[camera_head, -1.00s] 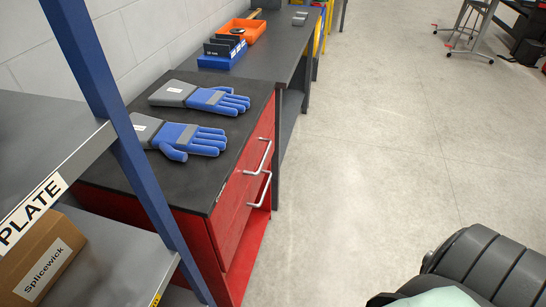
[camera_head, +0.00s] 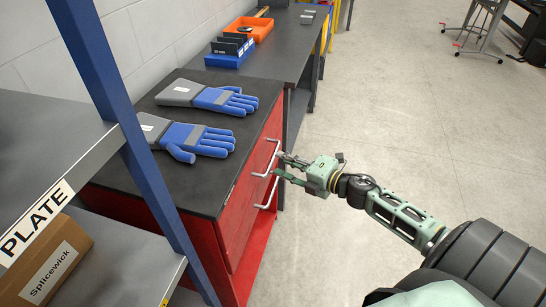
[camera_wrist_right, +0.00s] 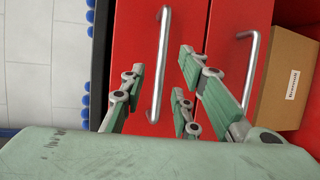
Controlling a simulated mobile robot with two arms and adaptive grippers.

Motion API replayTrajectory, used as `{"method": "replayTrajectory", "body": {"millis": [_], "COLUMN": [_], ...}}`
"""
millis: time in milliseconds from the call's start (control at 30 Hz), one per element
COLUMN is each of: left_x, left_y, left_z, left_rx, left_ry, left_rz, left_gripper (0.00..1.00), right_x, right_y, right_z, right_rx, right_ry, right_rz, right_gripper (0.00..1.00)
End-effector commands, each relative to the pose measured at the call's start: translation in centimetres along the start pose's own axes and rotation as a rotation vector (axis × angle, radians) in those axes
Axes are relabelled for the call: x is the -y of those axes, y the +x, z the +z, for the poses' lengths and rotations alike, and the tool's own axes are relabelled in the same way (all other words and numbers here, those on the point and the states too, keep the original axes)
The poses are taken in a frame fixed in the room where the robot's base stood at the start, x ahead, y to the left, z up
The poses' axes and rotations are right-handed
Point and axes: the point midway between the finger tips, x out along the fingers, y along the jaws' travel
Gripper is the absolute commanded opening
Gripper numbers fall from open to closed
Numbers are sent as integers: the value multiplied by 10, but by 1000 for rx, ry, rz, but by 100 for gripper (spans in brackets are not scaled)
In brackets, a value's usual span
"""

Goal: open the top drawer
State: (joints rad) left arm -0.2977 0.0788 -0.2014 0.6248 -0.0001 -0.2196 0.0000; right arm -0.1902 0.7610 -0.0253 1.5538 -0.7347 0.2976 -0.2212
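The top drawer (camera_head: 249,174) is the upper red front of a dark-topped cabinet and looks shut. Its silver bar handle (camera_head: 270,152) also shows in the right wrist view (camera_wrist_right: 161,65), where the picture is turned sideways. My right gripper (camera_head: 281,164) is open in front of the drawers. In the right wrist view its green fingers lie on either side of the top handle, which shows between them. I cannot tell whether they touch it. A second handle (camera_wrist_right: 250,72) of the drawer below is beyond the right-hand fingers. My left gripper is not in view.
Blue and grey gloves (camera_head: 205,140) lie on the cabinet top. A blue-post shelf (camera_head: 118,125) with a cardboard box (camera_head: 50,262) stands at the left front. Another box (camera_wrist_right: 289,85) sits in the open space below the drawers.

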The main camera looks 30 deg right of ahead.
Motion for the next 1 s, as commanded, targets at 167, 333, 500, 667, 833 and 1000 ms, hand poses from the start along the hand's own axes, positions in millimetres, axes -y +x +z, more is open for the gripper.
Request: {"method": "replayTrajectory", "body": {"millis": [167, 333, 500, 667, 833, 1000], "left_x": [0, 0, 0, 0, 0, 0], "left_y": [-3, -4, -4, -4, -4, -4], "left_z": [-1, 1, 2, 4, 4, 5], "left_rx": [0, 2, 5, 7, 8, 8], "left_ry": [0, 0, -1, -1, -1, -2], "left_rz": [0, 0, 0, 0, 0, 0], "left_gripper": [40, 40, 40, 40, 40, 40], "right_x": [-2, -1, 0, 1, 1, 1], "right_y": [26, 44, 53, 54, 54, 54], "right_z": [1, 1, 0, 0, 0, 0], "right_rx": [2, 3, 2, 2, 2, 2], "right_ry": [3, 3, 3, 3, 4, 4], "right_rz": [2, 2, 0, -1, -1, -1], "right_gripper": [29, 29, 29, 29, 25, 10]}}
